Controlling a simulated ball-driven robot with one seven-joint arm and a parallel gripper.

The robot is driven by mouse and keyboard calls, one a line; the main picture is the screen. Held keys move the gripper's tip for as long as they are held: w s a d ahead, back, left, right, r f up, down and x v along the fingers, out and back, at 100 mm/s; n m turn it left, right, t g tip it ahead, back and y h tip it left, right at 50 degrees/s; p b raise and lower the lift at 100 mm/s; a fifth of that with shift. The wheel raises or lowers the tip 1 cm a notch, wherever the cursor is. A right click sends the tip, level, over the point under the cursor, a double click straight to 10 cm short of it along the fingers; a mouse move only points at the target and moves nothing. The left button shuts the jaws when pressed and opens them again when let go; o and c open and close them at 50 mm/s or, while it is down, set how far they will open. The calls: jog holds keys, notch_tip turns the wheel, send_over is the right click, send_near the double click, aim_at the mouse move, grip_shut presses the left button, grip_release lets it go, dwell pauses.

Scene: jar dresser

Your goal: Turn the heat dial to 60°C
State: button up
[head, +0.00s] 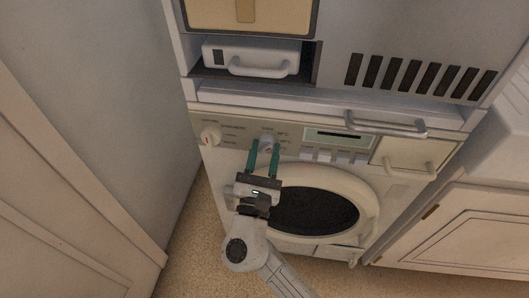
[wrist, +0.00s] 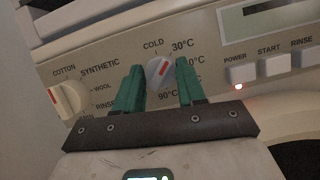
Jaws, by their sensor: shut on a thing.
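The heat dial (wrist: 159,72) is a round, pale knob with a red mark on the washing machine's front panel (head: 232,128). Its red mark leans up and right, roughly toward the 30°C label (wrist: 182,45). COLD is printed above the dial and 90°C below it; the label between 30°C and 90°C is partly hidden by my right finger. My gripper (head: 265,145) is shut on the dial, with one green finger on each side. The dial (head: 266,146) also shows between the fingers in the head view.
A programme dial (wrist: 69,99) with a red mark sits to the left. Several push buttons (wrist: 275,66) and a display (head: 338,138) lie to the right. The round door (head: 315,210) is below, and a drawer handle (head: 385,124) juts out above.

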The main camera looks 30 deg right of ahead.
jog(key=c, duration=0.4)
jog(key=shift+f+m+b, duration=0.1)
jog(key=shift+m+b, duration=0.25)
jog(key=shift+m, duration=0.05)
jog(key=m+g+h+b, duration=0.1)
jog(key=m, duration=0.2)
jog(key=m+g+b, duration=0.1)
jog(key=m, duration=0.2)
jog(key=m+g+h+b, duration=0.1)
jog(key=m+g, duration=0.1)
jog(key=m, duration=0.1)
jog(key=shift+w+a+h+b, duration=0.15)
jog(key=shift+h+b, duration=0.15)
jog(key=m+g, duration=0.1)
jog(key=m, duration=0.1)
jog(key=m+g, duration=0.1)
jog(key=m, duration=0.1)
jog(key=m+b, duration=0.1)
jog(key=m, duration=0.1)
jog(key=shift+a+r+g, duration=0.1)
jog(key=shift+r+g, duration=0.15)
jog(key=shift+g, duration=0.15)
jog(key=m, duration=0.2)
jog(key=m+g+y, duration=0.1)
jog(key=m, duration=0.2)
jog(key=shift+r+y, duration=0.1)
jog(key=shift+y, duration=0.2)
jog(key=shift+m, duration=0.4)
